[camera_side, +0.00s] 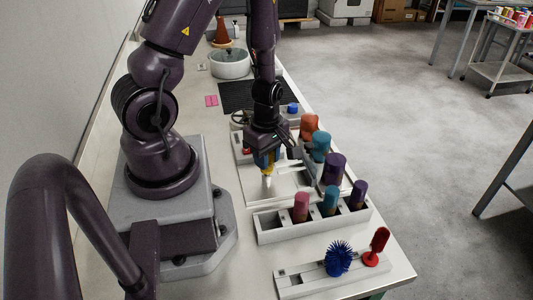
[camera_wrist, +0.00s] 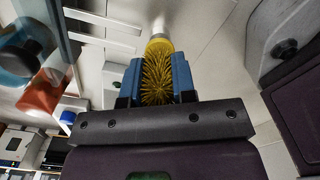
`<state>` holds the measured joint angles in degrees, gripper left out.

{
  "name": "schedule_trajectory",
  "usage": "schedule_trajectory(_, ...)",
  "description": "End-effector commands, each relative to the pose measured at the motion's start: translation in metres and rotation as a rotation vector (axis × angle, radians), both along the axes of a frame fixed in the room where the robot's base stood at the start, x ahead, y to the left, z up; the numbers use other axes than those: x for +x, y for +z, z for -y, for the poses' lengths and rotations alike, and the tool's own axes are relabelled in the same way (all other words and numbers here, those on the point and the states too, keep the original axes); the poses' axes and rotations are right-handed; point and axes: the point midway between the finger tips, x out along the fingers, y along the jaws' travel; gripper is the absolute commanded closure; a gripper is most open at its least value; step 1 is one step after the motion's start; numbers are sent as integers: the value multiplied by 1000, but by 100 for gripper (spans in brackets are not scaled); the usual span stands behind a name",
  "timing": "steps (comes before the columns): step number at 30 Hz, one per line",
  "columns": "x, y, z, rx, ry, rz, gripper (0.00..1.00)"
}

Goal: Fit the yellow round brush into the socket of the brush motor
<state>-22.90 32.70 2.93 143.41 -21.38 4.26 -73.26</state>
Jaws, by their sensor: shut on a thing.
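The yellow round brush (camera_wrist: 157,82) is between the blue fingers of my gripper (camera_wrist: 157,88) in the wrist view. Its bristles are gripped, and a yellow collar lies beyond the fingers. A pale cylindrical part (camera_wrist: 159,24) continues past the collar; I cannot tell whether it is the brush's shank or the motor's socket. In the side view my gripper (camera_side: 266,166) points down over a white board (camera_side: 285,190), with a little yellow and a pale tip below the fingers. I cannot make out the brush motor with certainty.
A white rack (camera_side: 284,231) with pink, teal and purple pieces stands nearer the camera. A lower rack (camera_side: 306,285) holds a blue brush (camera_side: 338,258) and a red brush (camera_side: 376,246). Orange, teal and purple cylinders (camera_side: 320,146) stand close right of my gripper. A white pot (camera_side: 230,64) stands farther back.

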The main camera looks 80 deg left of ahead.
Motion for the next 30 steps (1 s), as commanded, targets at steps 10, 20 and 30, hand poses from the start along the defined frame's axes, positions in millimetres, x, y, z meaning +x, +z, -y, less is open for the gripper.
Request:
schedule_trajectory(10,0,-9,0,0,1,0,99)
schedule_trajectory(20,0,-14,0,0,-1,2,52)
schedule_trajectory(30,0,-13,0,1,0,2,45)
